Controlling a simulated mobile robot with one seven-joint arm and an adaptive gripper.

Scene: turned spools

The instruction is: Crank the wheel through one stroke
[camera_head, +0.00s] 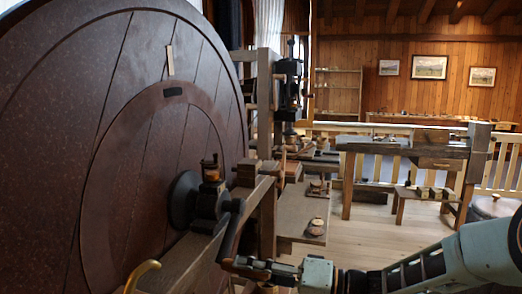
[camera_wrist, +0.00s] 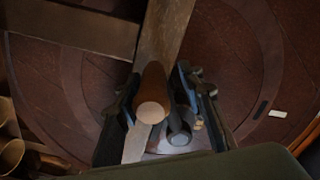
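The wheel (camera_head: 110,130) is a large dark red-brown disc with a raised inner ring, filling the left of the head view. It also fills the background of the wrist view (camera_wrist: 85,75). A black hub fitting (camera_head: 207,203) sits in front of it. A brown wooden crank handle (camera_head: 231,232) hangs beside this fitting. In the wrist view the round handle end (camera_wrist: 153,112) faces me, with a dark round-ended rod (camera_wrist: 178,132) beside it. My gripper (camera_head: 243,264) is at the handle's lower end. Its fingers (camera_wrist: 158,88) are apart, with the handle between them; a gap shows on the right side.
A wooden beam (camera_head: 190,258) runs below the hub, with a brass hook (camera_head: 142,274) in front. A narrow bench (camera_head: 300,212) with small tools stands beyond my gripper. A workbench (camera_head: 405,147) is farther right. Open plank floor (camera_head: 375,235) lies between.

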